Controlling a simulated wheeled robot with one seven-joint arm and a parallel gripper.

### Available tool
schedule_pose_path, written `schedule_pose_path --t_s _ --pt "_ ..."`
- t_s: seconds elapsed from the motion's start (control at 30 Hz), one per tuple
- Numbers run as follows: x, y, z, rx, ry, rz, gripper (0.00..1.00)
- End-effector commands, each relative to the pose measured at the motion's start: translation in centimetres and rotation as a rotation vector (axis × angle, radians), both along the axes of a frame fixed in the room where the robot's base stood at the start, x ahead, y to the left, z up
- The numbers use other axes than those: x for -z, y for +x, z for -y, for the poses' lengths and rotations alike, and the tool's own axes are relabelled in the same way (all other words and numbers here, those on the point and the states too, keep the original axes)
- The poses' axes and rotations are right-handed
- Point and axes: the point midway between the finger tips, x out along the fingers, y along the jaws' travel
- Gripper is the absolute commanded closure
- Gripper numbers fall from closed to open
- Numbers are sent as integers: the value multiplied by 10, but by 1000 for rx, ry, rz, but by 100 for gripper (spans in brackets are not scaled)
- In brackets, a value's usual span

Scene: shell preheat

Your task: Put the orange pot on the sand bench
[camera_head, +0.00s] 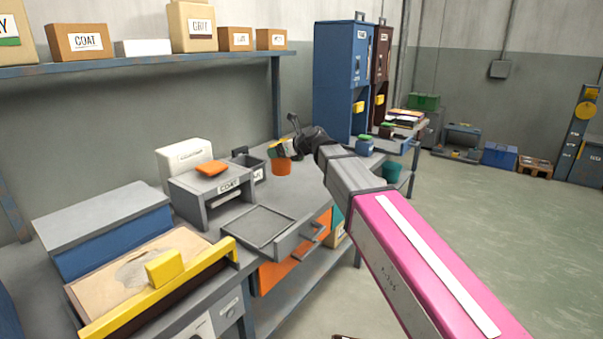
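The orange pot (281,167) stands or hangs at the far right end of the grey bench (318,187). It looks upright; I cannot tell whether its base touches the bench. My gripper (284,149) is right above the pot's rim, at the end of my arm reaching in from the lower right. Its fingers are small and partly hidden, so I cannot tell if they grip the rim. No surface is labelled as the sand bench. A tan, sand-coloured board (105,281) with a grey patch lies at the lower left behind a yellow bar (150,290).
A grey COAT box (215,198) with an orange piece (211,168) on top stands mid-bench. An open grey drawer (265,226) juts out in front. A blue pot (365,146) and a teal pot (391,172) are beyond my arm. Open floor lies at right.

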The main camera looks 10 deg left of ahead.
Motion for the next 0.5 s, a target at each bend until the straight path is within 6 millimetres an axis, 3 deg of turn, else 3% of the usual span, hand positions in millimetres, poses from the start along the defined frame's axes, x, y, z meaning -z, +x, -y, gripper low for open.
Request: schedule_pose_path --t_s 0.1,0.2,0.5 --pt "-10 -4 -18 -6 1 1 66" --pt "-10 -3 -19 -7 0 0 66" --pt "22 32 20 -4 -1 -1 66"
